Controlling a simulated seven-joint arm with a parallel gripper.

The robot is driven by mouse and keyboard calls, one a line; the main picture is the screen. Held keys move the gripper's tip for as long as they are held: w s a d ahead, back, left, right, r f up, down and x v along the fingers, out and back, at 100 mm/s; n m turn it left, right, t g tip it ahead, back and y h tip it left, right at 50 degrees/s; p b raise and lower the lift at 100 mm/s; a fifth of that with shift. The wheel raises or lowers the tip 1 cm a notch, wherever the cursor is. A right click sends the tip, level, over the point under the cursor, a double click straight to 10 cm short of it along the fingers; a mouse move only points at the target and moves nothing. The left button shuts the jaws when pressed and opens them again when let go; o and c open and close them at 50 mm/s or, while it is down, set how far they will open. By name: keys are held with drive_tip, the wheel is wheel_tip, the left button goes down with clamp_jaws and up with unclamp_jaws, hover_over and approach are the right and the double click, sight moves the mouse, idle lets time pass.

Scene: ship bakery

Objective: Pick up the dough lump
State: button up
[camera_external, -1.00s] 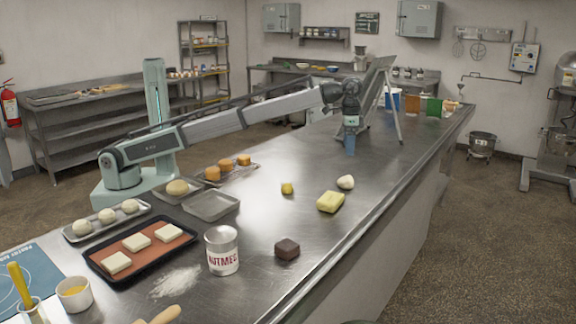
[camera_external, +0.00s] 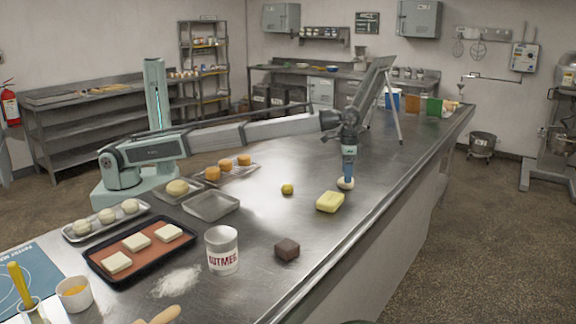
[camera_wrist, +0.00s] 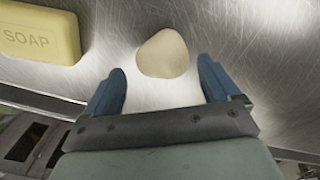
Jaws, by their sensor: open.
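The pale dough lump (camera_external: 345,184) sits on the steel counter, just behind and right of a yellow soap bar. My gripper (camera_external: 348,174) points down right over the lump and partly hides it in the external view. In the wrist view the lump (camera_wrist: 163,53) lies just ahead of the two blue fingertips, centred between them. My gripper (camera_wrist: 162,74) is open and empty, with clear gaps to the lump on both sides.
The yellow soap bar (camera_external: 330,202) lies close beside the lump, at upper left in the wrist view (camera_wrist: 40,30). A leaning board (camera_external: 376,95) stands behind.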

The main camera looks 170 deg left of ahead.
drive_tip(key=shift+f, duration=1.6)
drive_tip(key=shift+c, duration=0.3)
drive_tip(key=c, duration=1)
drive_tip(key=shift+c, duration=0.5)
drive_tip(key=shift+r, duration=0.15)
